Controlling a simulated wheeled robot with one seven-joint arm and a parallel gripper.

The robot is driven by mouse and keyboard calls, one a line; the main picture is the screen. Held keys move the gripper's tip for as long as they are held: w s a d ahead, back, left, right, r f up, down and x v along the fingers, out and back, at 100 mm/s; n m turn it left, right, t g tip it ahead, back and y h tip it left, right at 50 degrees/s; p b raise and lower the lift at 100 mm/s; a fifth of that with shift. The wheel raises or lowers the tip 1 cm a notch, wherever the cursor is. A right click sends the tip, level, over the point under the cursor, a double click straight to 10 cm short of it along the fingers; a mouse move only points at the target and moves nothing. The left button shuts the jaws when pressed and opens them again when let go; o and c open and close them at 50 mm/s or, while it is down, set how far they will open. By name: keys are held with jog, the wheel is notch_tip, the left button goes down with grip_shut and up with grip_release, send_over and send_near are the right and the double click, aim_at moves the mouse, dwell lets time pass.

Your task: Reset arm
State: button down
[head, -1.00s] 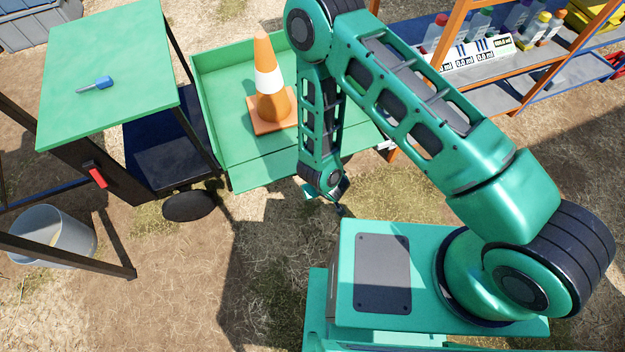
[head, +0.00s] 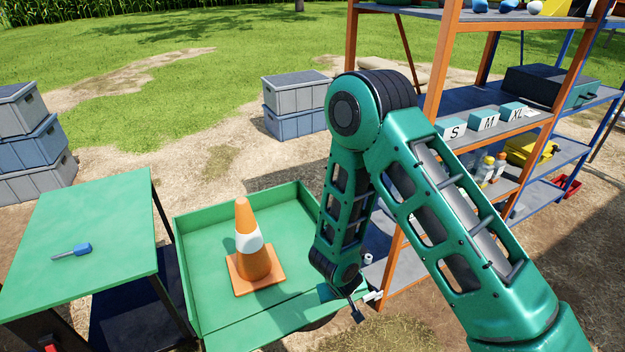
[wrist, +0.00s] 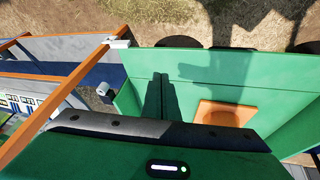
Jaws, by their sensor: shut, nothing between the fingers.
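My gripper (head: 345,300) hangs at the end of my green arm, at the front right corner of the green cart tray (head: 205,250) in the head view. It is small and partly turned away there, with a dark fingertip pointing down. It is shut and holds nothing. My forearm link hangs steeply down from a raised elbow. In the wrist view, my green wrist housing fills the bottom, and the tray (wrist: 240,75) lies beyond it.
An orange and white cone (head: 252,250) stands in the tray. A blue-handled tool (head: 75,251) lies on the green tabletop (head: 110,225). An orange-framed shelf (head: 440,60) with bottles and S, M, XL boxes stands close right of my arm. Stacked crates (head: 295,105) are behind.

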jog(key=w+d+r+m+g+h, duration=0.1)
jog(key=w+d+r+m+h, duration=0.15)
jog(key=d+r, duration=1.25)
jog(key=s+d+r+m+g, duration=0.25)
jog(key=s+d+r, duration=0.25)
jog(key=d+r, duration=0.5)
jog(key=s+d+r+m+y, duration=0.1)
jog(key=s+r, duration=0.3)
jog(key=s, duration=0.4)
jog(key=s+d+r+m+g+y, duration=0.1)
jog(key=s+d+r, duration=0.3)
jog(key=s, duration=0.4)
jog(key=s+d+r+m+y, duration=0.1)
jog(key=s+d+r+m, duration=0.1)
jog(key=s+r, duration=0.4)
jog(key=shift+s+d+r, duration=0.25)
jog(key=shift+s, duration=0.9)
jog(key=shift+w+f+g, duration=0.25)
jog(key=shift+w, duration=0.4)
